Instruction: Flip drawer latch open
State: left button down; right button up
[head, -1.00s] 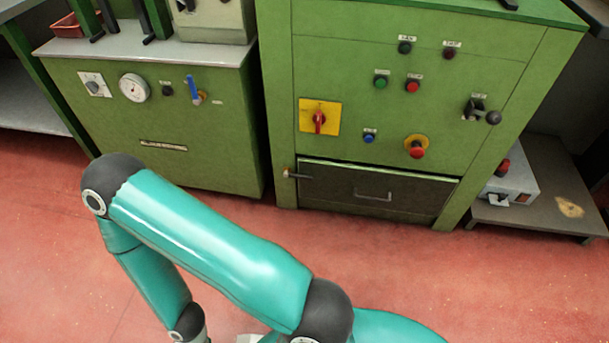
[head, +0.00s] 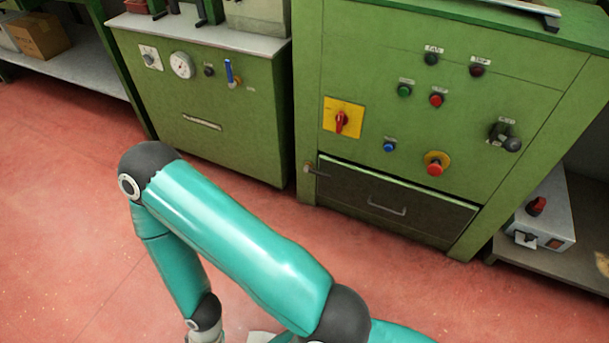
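The dark drawer (head: 420,215) sits low in the front of the green cabinet, with a metal pull handle (head: 386,208) at its middle. It looks shut. The drawer latch (head: 316,170) is a small lever on the frame at the drawer's upper left corner. It points sideways to the right, with its end near the drawer's edge. One teal arm of mine crosses the lower middle of the view, in front of and below the drawer. Its gripper is cut off at the bottom edge. My other gripper does not show either.
The cabinet front above the drawer carries a red rotary switch on a yellow plate (head: 342,119), several push buttons and a red emergency stop (head: 435,165). A green machine with a gauge (head: 181,65) stands left. A grey box (head: 543,217) rests on a low shelf right. Red floor lies open in front.

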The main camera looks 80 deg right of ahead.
aim_at(306, 169)
jog(key=u, duration=0.2)
jog(key=i, duration=1.3)
jog(key=z, duration=1.7)
jog(key=i, duration=0.2)
jog(key=z, duration=1.95)
jog(key=i, duration=0.5)
jog(key=u, duration=0.15)
jog(key=k, duration=0.5)
jog(key=z, duration=0.15)
